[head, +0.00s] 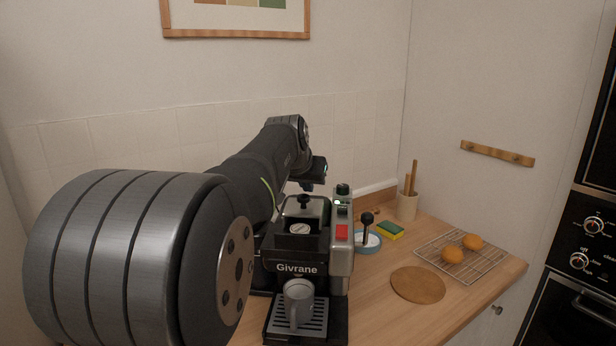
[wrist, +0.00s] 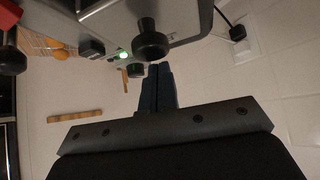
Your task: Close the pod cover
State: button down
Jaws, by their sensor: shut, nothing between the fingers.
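The coffee machine (head: 297,268), marked Givrane, stands on the counter. Its pod cover (head: 314,208) stands raised at the back of the top, with a black knob (head: 303,202) on it. A round, pale pod (head: 299,229) shows in the dark well in front of the cover. My gripper (head: 309,186) is behind and above the cover, partly hidden. In the wrist view the shut fingers (wrist: 157,72) are empty and close to a black knob (wrist: 150,42) on a grey metal surface. I cannot tell whether they touch it.
A grey mug (head: 298,302) stands on the drip tray (head: 315,325). The red-switched side panel (head: 341,250) rises at the machine's right. A blue dish (head: 368,243) with a black-handled tool, a sponge (head: 390,230), a utensil pot (head: 406,206) and a cooling rack (head: 490,262) stand further right.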

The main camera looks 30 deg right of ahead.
aim_at(307, 213)
jog(key=shift+s+a+f, duration=0.1)
jog(key=shift+s+a, duration=0.3)
jog(key=shift+a, duration=0.1)
jog(key=s+a, duration=0.4)
jog(key=s, duration=0.1)
jog(key=shift+s+a, duration=0.3)
jog(key=shift+s, duration=0.05)
jog(key=shift+s+a+f, duration=0.1)
jog(key=shift+s+a, duration=0.15)
jog(key=shift+s, duration=0.05)
jog(key=shift+f, duration=0.15)
jog(key=w+d, duration=0.1)
jog(key=w+d+r, duration=0.1)
jog(key=w+d, duration=0.1)
jog(key=shift+d+r, duration=0.1)
jog(key=shift+d, duration=0.1)
jog(key=v, duration=1)
jog(key=shift+a, duration=0.2)
